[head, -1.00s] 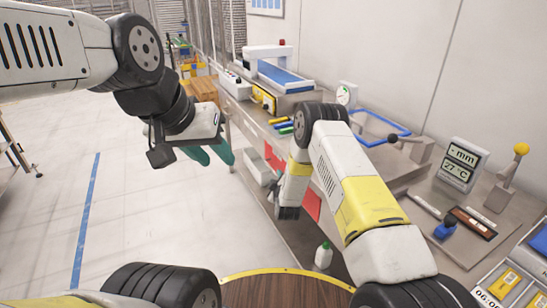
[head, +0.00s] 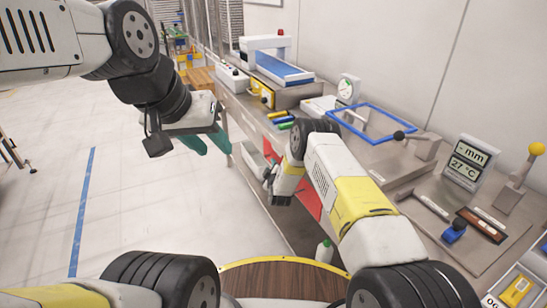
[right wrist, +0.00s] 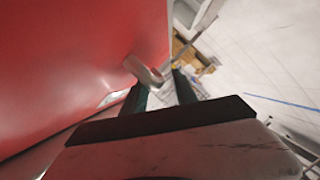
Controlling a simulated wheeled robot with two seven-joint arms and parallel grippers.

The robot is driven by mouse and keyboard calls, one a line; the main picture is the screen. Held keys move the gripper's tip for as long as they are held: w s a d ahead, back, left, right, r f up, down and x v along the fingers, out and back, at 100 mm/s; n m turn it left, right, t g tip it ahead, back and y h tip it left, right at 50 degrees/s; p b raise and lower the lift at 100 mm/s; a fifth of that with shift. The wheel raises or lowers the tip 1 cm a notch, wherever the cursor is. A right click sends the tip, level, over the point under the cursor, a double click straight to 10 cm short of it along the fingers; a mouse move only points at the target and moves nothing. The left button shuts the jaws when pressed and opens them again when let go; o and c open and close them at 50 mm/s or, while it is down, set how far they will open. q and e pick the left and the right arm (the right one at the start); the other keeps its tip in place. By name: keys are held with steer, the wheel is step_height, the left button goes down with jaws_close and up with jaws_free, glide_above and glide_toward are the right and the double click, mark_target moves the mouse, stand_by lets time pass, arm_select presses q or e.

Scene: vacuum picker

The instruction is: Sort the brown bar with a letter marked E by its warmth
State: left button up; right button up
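A dark brown bar (head: 481,226) lies on the bench at the right of the head view, beside a blue-knobbed item; I cannot read any letter on it. A display reading "- mm" and "27 °C" (head: 470,163) stands behind it. My left gripper (head: 208,143) hangs over the floor left of the bench, its teal fingers apart and empty. My right gripper (head: 272,186) is low at the bench's front side, partly hidden by my arm in the head view. In the right wrist view its two fingers (right wrist: 160,92) are apart, beside a red panel, with nothing clearly held.
The bench (head: 405,172) carries a blue frame (head: 375,122), a round dial (head: 348,88), colored bars (head: 283,120), a machine with a blue belt (head: 283,68) and a yellow-knobbed lever (head: 536,150). A green-capped bottle (head: 324,252) stands below. The floor at left is mostly clear.

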steer(key=shift+w, duration=0.1)
jaws_close()
stand_by(1.4)
